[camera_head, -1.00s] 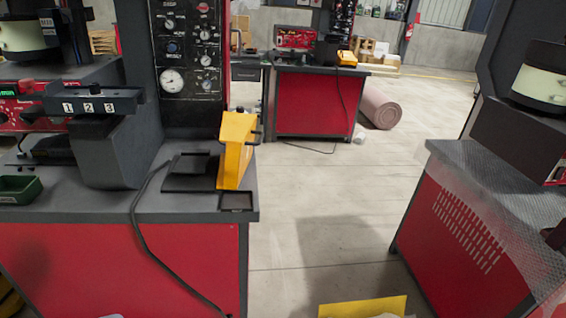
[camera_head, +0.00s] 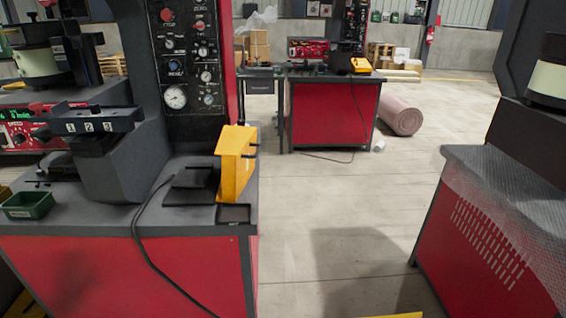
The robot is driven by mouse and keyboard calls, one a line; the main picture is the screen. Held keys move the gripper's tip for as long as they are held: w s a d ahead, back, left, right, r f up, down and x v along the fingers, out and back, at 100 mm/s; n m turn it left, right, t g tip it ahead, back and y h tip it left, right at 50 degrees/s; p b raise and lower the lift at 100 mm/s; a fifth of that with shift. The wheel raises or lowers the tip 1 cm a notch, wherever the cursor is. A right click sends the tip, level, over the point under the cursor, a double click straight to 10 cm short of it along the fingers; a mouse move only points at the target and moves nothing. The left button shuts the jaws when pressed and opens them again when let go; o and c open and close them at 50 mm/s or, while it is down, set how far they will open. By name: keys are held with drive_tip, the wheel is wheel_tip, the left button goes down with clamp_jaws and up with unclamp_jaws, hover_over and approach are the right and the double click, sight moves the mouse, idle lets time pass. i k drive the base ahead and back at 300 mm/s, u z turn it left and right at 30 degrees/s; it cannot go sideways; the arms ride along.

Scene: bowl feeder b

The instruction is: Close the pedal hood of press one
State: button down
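A yellow pedal hood (camera_head: 236,163) stands raised at the right end of the near left red workbench (camera_head: 130,270). A dark flat pedal plate (camera_head: 190,189) lies beside it on the left, with a black cable running down over the bench front. Behind it rises a dark press column with a gauge panel (camera_head: 190,60). Another yellow hood (camera_head: 361,66) sits low on the far bench. No label that names press one is readable. My gripper is not in view.
A clear concrete floor aisle (camera_head: 345,200) runs between the left bench and the mesh-covered right bench (camera_head: 500,220). A far red bench (camera_head: 335,115) and a pink roll (camera_head: 400,115) stand beyond. A green tray (camera_head: 28,205) sits on the left bench.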

sight(236, 146)
drive_tip(key=z, duration=0.05)
drive_tip(key=i, duration=1)
drive_tip(key=u, duration=0.05)
